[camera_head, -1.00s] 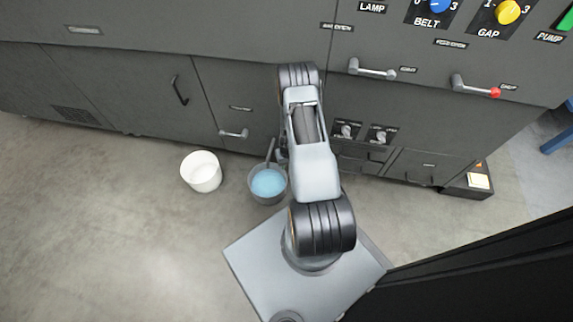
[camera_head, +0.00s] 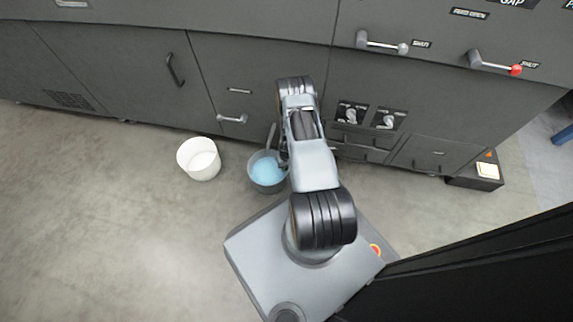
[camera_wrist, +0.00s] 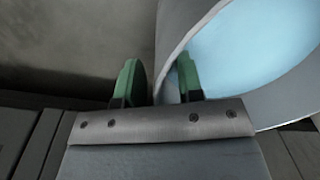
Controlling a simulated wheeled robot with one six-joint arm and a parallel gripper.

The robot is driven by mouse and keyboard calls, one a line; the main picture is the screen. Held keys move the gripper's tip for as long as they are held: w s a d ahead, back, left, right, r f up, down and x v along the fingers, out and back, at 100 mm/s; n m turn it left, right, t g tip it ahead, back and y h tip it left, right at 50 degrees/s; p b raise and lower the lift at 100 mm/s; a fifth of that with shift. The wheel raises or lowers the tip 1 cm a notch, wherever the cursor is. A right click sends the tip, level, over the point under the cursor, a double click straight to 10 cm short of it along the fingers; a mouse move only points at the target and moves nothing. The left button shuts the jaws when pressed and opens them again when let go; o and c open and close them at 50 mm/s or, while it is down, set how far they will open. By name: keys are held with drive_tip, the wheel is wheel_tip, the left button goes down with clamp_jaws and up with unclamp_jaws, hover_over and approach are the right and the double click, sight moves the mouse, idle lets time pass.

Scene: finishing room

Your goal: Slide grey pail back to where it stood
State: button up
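The grey pail (camera_head: 262,188), with light blue inside, stands on the floor in front of the machine, partly behind my arm in the head view. Its curved wall and blue inside fill the upper right of the wrist view (camera_wrist: 172,45). My gripper (camera_wrist: 160,82) has two green fingertips astride the pail's wall: one outside on the left, one inside on the right. A narrow gap shows between the outer finger and the wall, so the gripper looks open. In the head view my arm mostly hides the fingertips.
A white pail (camera_head: 197,171) stands left of the grey pail, with a small gap between. The dark machine front (camera_head: 120,75) rises close behind both, with handles and knobs. A low dark box (camera_head: 477,180) stands at right. Floor at the left front is clear.

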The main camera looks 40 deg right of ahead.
drive_tip(key=shift+f, duration=0.4)
clamp_jaws()
idle(1.4)
